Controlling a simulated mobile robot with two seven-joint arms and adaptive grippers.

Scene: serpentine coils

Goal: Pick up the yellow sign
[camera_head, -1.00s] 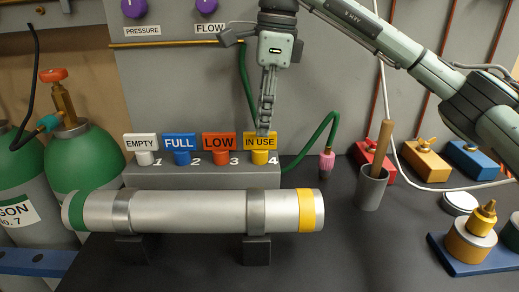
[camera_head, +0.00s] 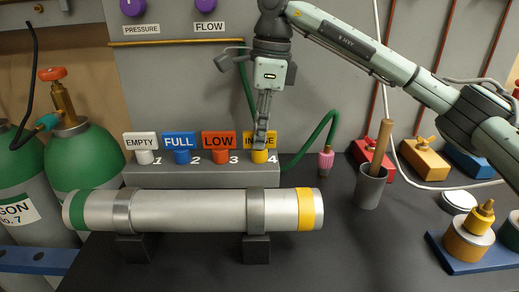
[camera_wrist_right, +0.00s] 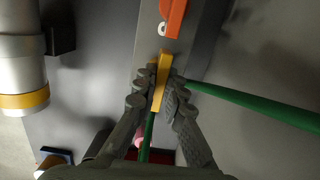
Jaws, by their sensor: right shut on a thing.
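The yellow sign (camera_head: 272,140) reads "IN USE" and stands upright in slot 4 of the grey block (camera_head: 200,174). My right gripper (camera_head: 260,139) comes down from above and covers part of its lettering. In the right wrist view the yellow sign (camera_wrist_right: 160,85) lies between the two fingers of my right gripper (camera_wrist_right: 160,92), which are shut on it. Its round yellow base (camera_head: 260,156) still sits at the block. My left gripper is not in view.
White (camera_head: 140,141), blue (camera_head: 180,142) and orange (camera_head: 218,142) signs stand to the left in the same block. A silver cylinder (camera_head: 190,211) lies in front. A green hose (camera_head: 318,135) curves close on the right. A grey cup (camera_head: 370,188) stands farther right.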

